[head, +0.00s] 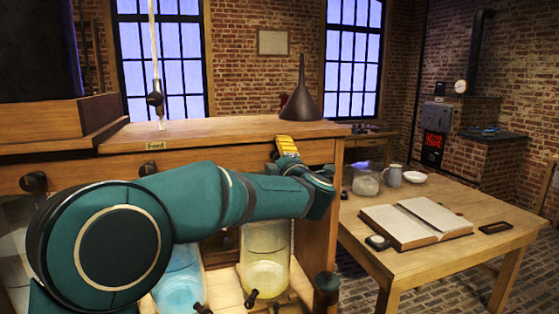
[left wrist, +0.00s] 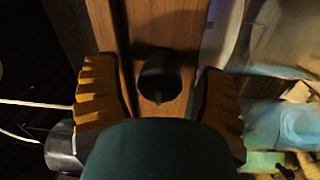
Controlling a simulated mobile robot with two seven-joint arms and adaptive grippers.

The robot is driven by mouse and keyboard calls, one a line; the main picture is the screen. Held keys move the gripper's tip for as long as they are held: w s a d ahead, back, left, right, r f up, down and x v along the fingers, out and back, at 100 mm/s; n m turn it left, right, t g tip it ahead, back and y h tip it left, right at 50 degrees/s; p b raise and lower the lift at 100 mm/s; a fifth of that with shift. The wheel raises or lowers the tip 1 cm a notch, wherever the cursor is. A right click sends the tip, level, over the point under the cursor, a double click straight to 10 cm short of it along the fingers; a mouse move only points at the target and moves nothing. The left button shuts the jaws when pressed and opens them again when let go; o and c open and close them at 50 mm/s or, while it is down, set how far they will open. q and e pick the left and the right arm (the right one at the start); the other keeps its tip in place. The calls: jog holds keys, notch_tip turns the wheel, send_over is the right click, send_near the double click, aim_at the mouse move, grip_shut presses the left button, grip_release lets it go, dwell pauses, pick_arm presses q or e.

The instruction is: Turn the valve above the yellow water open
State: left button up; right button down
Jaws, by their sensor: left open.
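A glass jar of pale yellow water (head: 265,262) stands on the lower shelf in the head view, right of a jar of blue water (head: 178,278). My left gripper (head: 287,146) is in front of the wooden rail above the yellow jar, and its arm hides the part of the rail beneath it. In the left wrist view my left gripper (left wrist: 160,95) is open, with its yellow-padded fingers on either side of a dark round valve knob (left wrist: 160,76) on a wooden board. The knob is between the fingers; contact is not visible. My right gripper is not in view.
Other dark knobs (head: 35,182) sit along the rail to the left. A dark funnel (head: 303,92) stands on the bench top behind the gripper. A side table (head: 420,255) at right holds an open book (head: 415,222), a jug and a bowl.

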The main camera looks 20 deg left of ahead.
pick_arm(q)
jog(key=shift+s, duration=0.1)
jog(key=r+v, duration=0.1)
jog(key=v, duration=1)
jog(key=shift+s+d+f, duration=0.25)
jog(key=shift+s+f, duration=0.1)
jog(key=shift+f, duration=0.2)
notch_tip(320, 180, down, 31)
jog(key=w+d+m+g+h, duration=0.2)
jog(key=m+h, duration=0.7)
jog(key=m, duration=0.5)
jog(key=s+f+m+g+h, duration=0.2)
jog(key=s+f+g, duration=0.15)
jog(key=f, duration=0.35)
jog(key=s+f+m+g+h, duration=0.1)
jog(key=s+f+m+g, duration=0.1)
jog(key=s+f, duration=0.4)
jog(key=s+f+m+g+h, duration=0.1)
jog(key=s+f+g, duration=0.2)
jog(key=s+f, duration=0.2)
jog(key=s+d+f+m+g+h, duration=0.1)
jog(key=s+f+m+g, duration=0.1)
jog(key=s+f, duration=0.4)
jog(key=s+g, duration=0.1)
jog(key=s, duration=0.4)
jog(key=shift+f+m+h, duration=0.25)
jog(key=shift+m+h, duration=0.05)
